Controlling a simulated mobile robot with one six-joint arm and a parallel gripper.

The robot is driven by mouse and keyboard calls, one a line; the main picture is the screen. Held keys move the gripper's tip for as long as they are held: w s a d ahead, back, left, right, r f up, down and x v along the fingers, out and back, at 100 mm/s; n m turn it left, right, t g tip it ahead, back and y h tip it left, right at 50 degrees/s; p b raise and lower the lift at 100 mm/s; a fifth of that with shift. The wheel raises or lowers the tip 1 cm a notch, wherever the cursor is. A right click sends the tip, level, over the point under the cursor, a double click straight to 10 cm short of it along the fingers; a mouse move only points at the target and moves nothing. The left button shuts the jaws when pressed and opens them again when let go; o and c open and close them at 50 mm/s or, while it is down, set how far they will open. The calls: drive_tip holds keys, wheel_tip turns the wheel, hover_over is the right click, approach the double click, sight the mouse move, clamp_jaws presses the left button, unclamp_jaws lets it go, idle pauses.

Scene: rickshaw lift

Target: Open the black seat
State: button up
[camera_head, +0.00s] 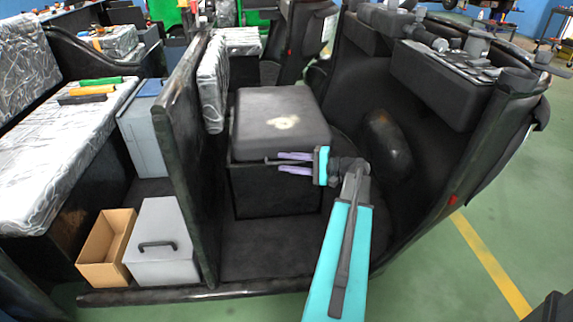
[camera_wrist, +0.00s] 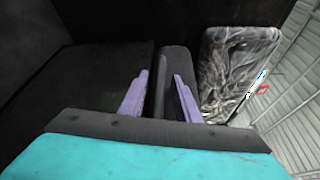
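The black seat (camera_head: 280,113) is a thick dark cushion with a pale worn patch, lying flat and closed on a black box base (camera_head: 270,192). My gripper (camera_head: 281,164) is at the seat's front right edge, pointing left, with its two purple fingers one above the other near the cushion's lower rim. In the wrist view the fingers of my gripper (camera_wrist: 161,84) are apart. The seat's dark edge (camera_wrist: 178,62) shows partly between and beyond them. I cannot tell whether a finger touches it.
A silver-wrapped backrest (camera_head: 212,85) stands behind the seat and also shows in the wrist view (camera_wrist: 235,70). A black partition (camera_head: 187,165) is on the left. The dashboard (camera_head: 445,85) is on the right. A grey box (camera_head: 161,265) and an open cardboard box (camera_head: 105,248) stand lower left.

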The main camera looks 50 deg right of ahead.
clamp_jaws()
drive_tip(key=shift+a, duration=0.2)
drive_tip(key=shift+d+r, duration=0.1)
drive_tip(key=shift+r, duration=0.05)
